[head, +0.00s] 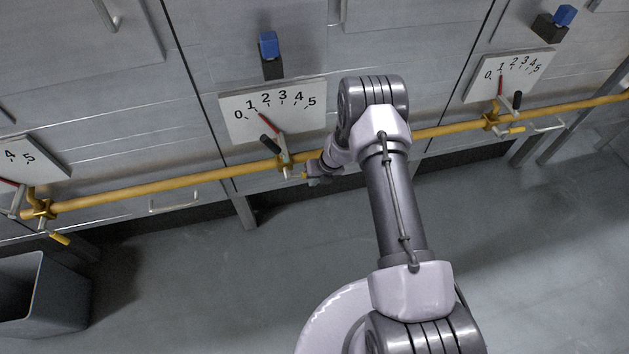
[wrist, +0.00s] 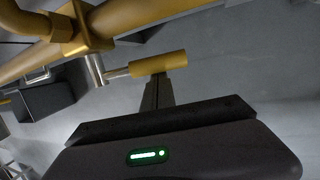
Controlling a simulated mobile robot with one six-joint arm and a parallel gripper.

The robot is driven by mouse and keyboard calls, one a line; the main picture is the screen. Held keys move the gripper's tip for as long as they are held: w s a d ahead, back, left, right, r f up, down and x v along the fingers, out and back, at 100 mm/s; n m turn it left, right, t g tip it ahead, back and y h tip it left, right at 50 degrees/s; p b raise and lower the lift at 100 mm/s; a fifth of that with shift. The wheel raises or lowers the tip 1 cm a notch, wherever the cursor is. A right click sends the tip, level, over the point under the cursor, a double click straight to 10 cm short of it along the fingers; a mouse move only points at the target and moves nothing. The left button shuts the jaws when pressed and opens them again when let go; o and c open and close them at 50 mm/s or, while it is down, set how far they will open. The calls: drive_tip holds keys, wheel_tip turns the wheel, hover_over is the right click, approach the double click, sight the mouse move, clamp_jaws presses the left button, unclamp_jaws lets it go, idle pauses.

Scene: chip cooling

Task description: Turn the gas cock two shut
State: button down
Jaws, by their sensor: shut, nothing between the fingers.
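A yellow pipe (head: 150,191) runs along the cabinet fronts, with a gas cock (head: 284,159) below the middle dial plate (head: 230,120). I take this middle one as cock two; no number shows on it. In the wrist view the cock's yellow lever grip (wrist: 172,62) sits on a short metal rod, sticking out to the right beside the pipe (wrist: 130,17). My gripper (head: 306,177) is right by this lever in the head view. In the wrist view my shut fingers (wrist: 157,82) reach up to the grip's lower side; I cannot tell whether they touch it. Nothing is held.
Another cock with a yellow lever (head: 60,239) is at the left, and one (head: 492,121) at the right below its dial plate (head: 480,90). A grey bin (head: 68,295) stands at the lower left. The floor (head: 230,290) in front is clear.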

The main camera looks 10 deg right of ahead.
drive_tip(key=shift+r+h+p, duration=0.6)
drive_tip(key=shift+r+p, duration=0.7)
drive_tip(key=shift+p, duration=1.25)
drive_tip(key=shift+r, duration=0.1)
